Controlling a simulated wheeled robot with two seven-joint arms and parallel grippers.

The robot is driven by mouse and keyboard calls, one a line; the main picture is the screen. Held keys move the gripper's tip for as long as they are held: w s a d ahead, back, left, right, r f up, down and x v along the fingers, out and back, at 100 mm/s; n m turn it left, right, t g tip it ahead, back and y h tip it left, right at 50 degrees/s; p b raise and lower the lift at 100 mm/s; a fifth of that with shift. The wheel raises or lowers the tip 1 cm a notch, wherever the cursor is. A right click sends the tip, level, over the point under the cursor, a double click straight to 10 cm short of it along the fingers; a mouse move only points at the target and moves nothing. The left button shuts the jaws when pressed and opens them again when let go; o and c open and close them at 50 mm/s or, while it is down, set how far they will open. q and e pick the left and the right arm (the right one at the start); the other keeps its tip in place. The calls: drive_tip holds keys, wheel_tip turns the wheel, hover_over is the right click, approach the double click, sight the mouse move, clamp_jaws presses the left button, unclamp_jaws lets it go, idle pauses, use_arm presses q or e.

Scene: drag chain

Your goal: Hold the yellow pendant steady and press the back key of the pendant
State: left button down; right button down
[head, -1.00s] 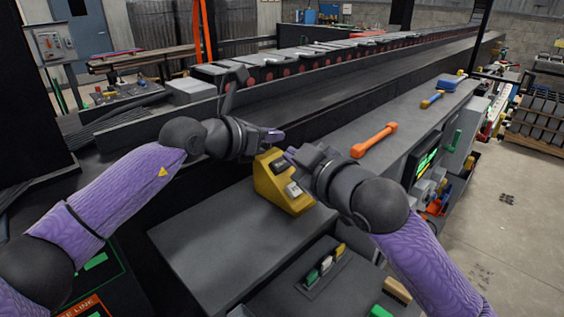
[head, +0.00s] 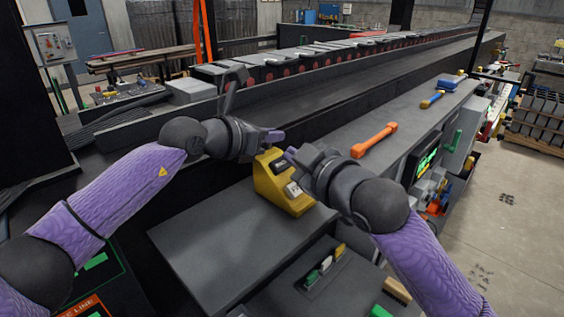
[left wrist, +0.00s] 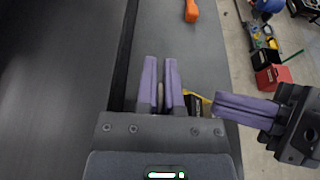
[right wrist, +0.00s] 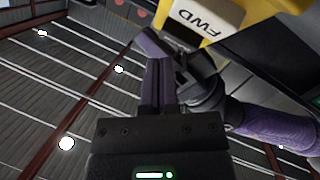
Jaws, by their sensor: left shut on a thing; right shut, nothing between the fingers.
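The yellow pendant (head: 268,187) stands upright on the grey bench, with a dark panel near its top and a pale key on its sloping face. My left gripper (head: 274,136) is shut on the pendant's upper part; in the left wrist view its fingers (left wrist: 161,72) hide most of the pendant. My right gripper (head: 290,153) is shut and empty, close beside the pendant's upper right side. In the right wrist view its closed fingertips (right wrist: 158,62) are apart from the pale FWD key (right wrist: 197,22) on the pendant. I cannot make out a back key.
An orange tool (head: 374,139) lies on the bench behind the right gripper, with a blue-handled one (head: 431,101) farther back. The long conveyor (head: 330,103) runs behind. A holder with small coloured pieces (head: 325,265) is in front. The bench left of the pendant is clear.

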drive_tip(key=shift+f, duration=0.1)
drive_tip(key=shift+w+a+f, duration=0.2)
drive_tip(key=shift+f, duration=0.05)
drive_tip(key=shift+w+a+f, duration=0.2)
drive_tip(key=shift+f, duration=0.2)
idle(0.9)
drive_tip(key=shift+r, duration=0.15)
drive_tip(key=shift+s+d+r, duration=0.4)
drive_tip(key=shift+r, duration=0.3)
drive_tip(key=shift+s+d+r, duration=0.35)
drive_tip(key=shift+r, duration=0.3)
drive_tip(key=shift+s+d+r, duration=0.4)
drive_tip(key=shift+r, duration=0.2)
drive_tip(key=shift+s+d+r, duration=0.35)
drive_tip(key=shift+r, duration=0.3)
use_arm(q)
drive_tip(key=c, duration=0.7)
unclamp_jaws()
